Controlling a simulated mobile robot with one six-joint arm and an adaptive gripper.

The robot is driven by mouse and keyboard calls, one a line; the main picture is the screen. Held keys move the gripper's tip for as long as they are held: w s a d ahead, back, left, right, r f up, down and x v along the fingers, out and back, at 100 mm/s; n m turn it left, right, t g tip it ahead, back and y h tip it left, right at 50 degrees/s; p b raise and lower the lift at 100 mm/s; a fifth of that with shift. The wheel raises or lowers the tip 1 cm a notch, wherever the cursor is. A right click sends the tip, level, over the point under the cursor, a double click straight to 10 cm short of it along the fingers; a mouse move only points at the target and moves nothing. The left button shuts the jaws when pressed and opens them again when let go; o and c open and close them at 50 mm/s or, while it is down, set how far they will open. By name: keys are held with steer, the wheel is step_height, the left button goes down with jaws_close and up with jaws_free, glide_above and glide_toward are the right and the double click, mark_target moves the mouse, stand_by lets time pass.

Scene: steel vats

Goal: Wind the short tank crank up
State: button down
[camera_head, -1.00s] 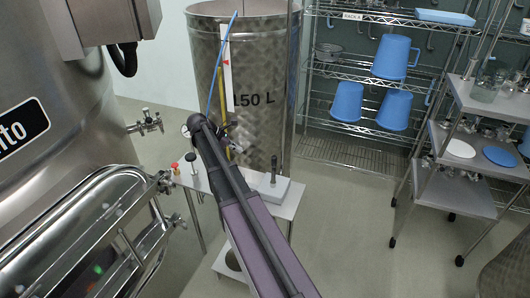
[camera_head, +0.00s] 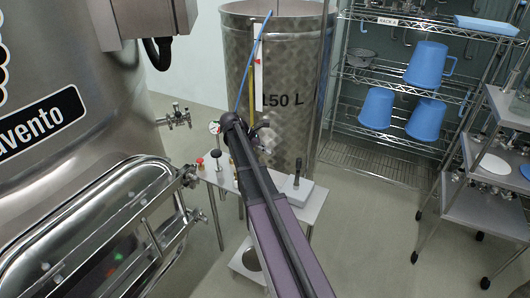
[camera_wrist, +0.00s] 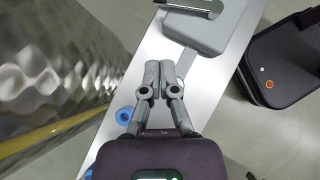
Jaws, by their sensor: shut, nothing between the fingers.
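The steel tank marked 150 L (camera_head: 283,90) stands behind a small steel table (camera_head: 225,175); its wall also fills the left of the wrist view (camera_wrist: 45,60). I cannot make out a crank on the tank for certain; my arm covers part of its lower front. A slim blue rod (camera_head: 253,60) slants up past its rim beside a white and yellow gauge strip (camera_head: 258,75). My gripper (camera_wrist: 160,68) is shut and empty above the table in the wrist view, fingertips together. A grey box with a metal lever (camera_wrist: 203,30) lies beyond the fingertips.
A large steel vat (camera_head: 90,200) with pipes and a valve (camera_head: 175,118) fills the left. A wire rack (camera_head: 380,75) with blue jugs stands back right, a steel trolley (camera_head: 470,190) at the right. Floor between table and trolley is clear.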

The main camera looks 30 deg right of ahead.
mark_target(297, 161)
steer(key=s+d+f+b, duration=0.4)
steer(key=d+f+b, duration=0.1)
steer(key=d, duration=0.3)
steer(key=shift+s+d+f, duration=0.15)
steer(key=shift+d+f, duration=0.1)
steer(key=shift+d, duration=0.1)
stand_by(0.4)
steer(key=shift+s+d, duration=0.4)
steer(key=shift+d, duration=0.3)
steer(key=shift+s+d, duration=0.35)
steer(key=shift+d, duration=0.35)
steer(key=shift+w+a, duration=0.15)
